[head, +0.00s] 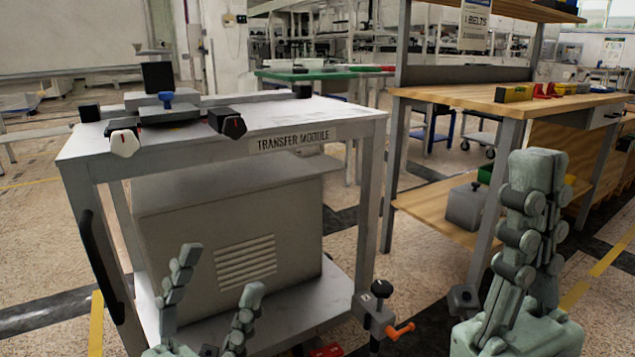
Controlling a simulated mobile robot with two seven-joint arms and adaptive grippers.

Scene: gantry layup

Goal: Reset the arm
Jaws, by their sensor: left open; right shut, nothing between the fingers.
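My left gripper (222,272) is at the bottom left of the head view, in front of the transfer module table (348,112). Its two fingers are spread apart with nothing between them. My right gripper (538,165) is at the right, upright, with its fingers together and nothing held. It stands in front of the wooden workbench. Both grippers are apart from the fixture on the table.
A clamp with an orange handle (398,330) stands at the table's front right. A wooden workbench (470,93) holds yellow and red items behind my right gripper.

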